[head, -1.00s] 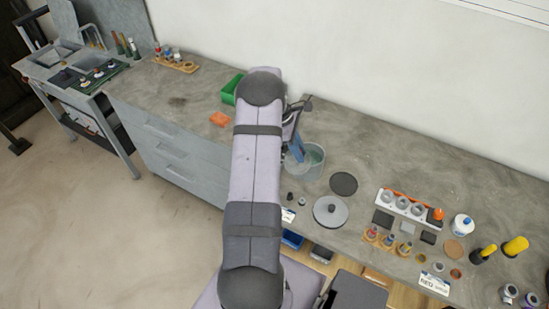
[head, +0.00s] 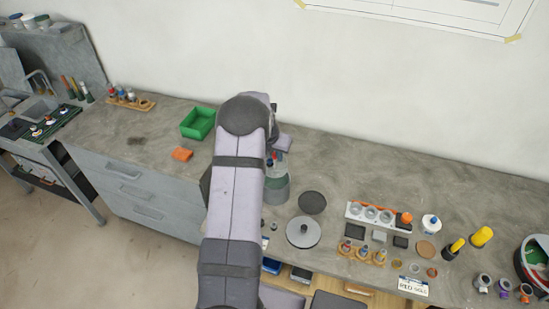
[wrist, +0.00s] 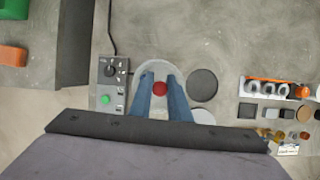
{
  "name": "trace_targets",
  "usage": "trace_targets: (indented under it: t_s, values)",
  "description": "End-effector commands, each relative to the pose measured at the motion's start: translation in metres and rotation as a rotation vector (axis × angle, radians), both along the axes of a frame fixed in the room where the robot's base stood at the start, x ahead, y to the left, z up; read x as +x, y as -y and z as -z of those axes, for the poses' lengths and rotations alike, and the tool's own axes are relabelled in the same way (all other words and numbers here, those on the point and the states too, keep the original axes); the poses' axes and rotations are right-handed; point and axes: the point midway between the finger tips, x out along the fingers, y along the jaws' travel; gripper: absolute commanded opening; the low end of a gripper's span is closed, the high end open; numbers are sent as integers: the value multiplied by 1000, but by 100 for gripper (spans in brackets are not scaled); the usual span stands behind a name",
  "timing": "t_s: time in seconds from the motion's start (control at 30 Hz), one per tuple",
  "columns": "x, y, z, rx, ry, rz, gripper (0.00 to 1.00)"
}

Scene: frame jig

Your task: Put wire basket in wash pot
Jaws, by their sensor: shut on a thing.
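The wash pot (head: 278,188) is a grey round pot on the bench, partly behind my arm in the head view. In the wrist view its pale rim (wrist: 156,66) shows around and beyond my fingertips. My gripper (wrist: 160,90) has blue fingers and is shut on a red knob (wrist: 160,88), which I take to be the wire basket's handle top. The gripper is over the pot. The basket's mesh is hidden below the knob and fingers, so I cannot tell how deep it sits or whether it touches the pot.
A control box (wrist: 109,82) with a green button stands left of the pot. A dark disc (head: 312,202) and a grey lid (head: 303,232) lie to its right. A green bin (head: 198,123) and orange block (head: 182,154) are to the left. A white rack (head: 372,215) stands further right.

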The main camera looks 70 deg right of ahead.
Motion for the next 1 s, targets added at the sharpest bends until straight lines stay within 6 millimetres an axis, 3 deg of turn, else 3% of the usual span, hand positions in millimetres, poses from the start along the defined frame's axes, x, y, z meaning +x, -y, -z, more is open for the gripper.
trace_targets:
  t_s: [0.53, 1.0]
  values:
    - [0, 3, 2, 0, -1, -45, 0]
    - [0, 3, 38, 0, -1, -45, 0]
